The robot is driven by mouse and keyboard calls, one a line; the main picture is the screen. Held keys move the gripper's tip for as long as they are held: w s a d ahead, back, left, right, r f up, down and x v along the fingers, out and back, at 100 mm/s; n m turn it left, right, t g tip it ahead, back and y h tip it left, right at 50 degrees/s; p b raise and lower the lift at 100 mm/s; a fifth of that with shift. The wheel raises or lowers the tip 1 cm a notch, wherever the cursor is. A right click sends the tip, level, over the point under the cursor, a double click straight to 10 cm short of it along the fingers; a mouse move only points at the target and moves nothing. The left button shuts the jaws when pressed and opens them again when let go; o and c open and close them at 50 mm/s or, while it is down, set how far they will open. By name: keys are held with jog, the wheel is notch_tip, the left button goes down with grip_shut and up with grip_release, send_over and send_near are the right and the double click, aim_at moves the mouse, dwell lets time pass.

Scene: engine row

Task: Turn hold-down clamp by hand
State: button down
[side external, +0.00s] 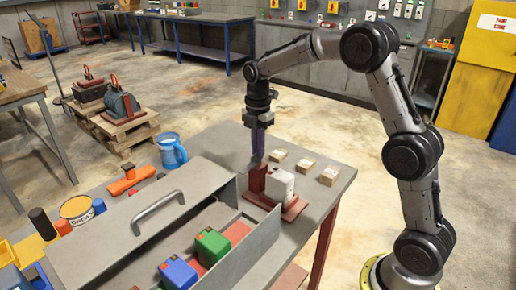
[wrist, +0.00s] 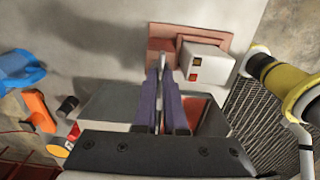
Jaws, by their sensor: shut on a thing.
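The hold-down clamp shows in the side view as a red upright block (side external: 256,180) on a red base plate (side external: 292,210), beside a pale box-shaped part (side external: 280,186). In the wrist view the red block (wrist: 158,46) and the pale box (wrist: 205,64), with a red and a yellow mark, sit close together. My gripper (side external: 256,160) points down over the red block. In the wrist view its purple fingers (wrist: 163,76) are shut on a thin grey piece at the clamp, apparently its lever. The fingers hide most of that piece.
An open grey toolbox (side external: 205,250) with green (side external: 212,244) and blue (side external: 178,273) blocks stands in front of the clamp. Several small wooden blocks (side external: 305,166) lie behind and to its right. A blue jug (side external: 172,152) and an orange tool (side external: 130,179) are at left.

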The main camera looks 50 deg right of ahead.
jog(key=c, duration=1)
grip_release()
jog(key=shift+r, duration=0.1)
jog(key=shift+r, duration=6.85)
